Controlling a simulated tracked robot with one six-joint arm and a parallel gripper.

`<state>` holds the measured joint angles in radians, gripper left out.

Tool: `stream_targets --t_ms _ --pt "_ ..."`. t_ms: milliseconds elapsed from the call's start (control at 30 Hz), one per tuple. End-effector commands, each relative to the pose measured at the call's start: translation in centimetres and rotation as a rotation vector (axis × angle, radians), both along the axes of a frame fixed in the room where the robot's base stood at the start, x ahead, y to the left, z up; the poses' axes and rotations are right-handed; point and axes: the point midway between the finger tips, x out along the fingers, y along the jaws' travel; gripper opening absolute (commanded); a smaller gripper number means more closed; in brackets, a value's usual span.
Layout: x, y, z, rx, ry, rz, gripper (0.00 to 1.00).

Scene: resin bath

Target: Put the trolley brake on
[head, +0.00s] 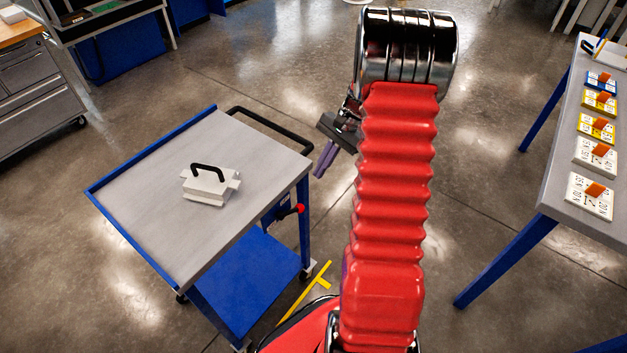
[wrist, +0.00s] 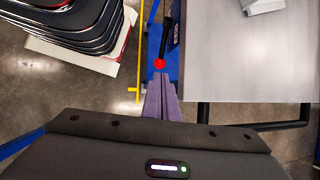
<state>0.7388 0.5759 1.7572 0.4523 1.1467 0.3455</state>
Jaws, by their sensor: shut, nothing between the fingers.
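The trolley (head: 140,215) has a grey top with a blue rim, and its top also shows in the wrist view (wrist: 250,60). On its near right side is a brake lever with a red knob (head: 300,209). In the wrist view the red knob (wrist: 160,64) sits at the end of a dark lever arm. My gripper (head: 325,160) is shut and empty, its purple fingers above and to the right of the knob in the head view. In the wrist view the fingertips (wrist: 161,82) appear just below the knob; I cannot tell whether they touch.
A white box with a black handle (head: 207,188) stands on the trolley top. A black push handle (head: 270,128) sticks out at the trolley's far end. A yellow floor mark (head: 310,287) lies beside the trolley. A table (head: 560,180) with several meters stands at right.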

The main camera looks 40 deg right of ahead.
Motion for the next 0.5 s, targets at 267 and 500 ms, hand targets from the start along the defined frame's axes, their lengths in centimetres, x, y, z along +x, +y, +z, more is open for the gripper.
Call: stream_targets --t_ms 267,500 --pt "-0.1 -0.9 1.17 0.0 0.001 0.0 0.0" --pt "-0.1 -0.87 1.16 0.0 0.001 0.0 0.0"
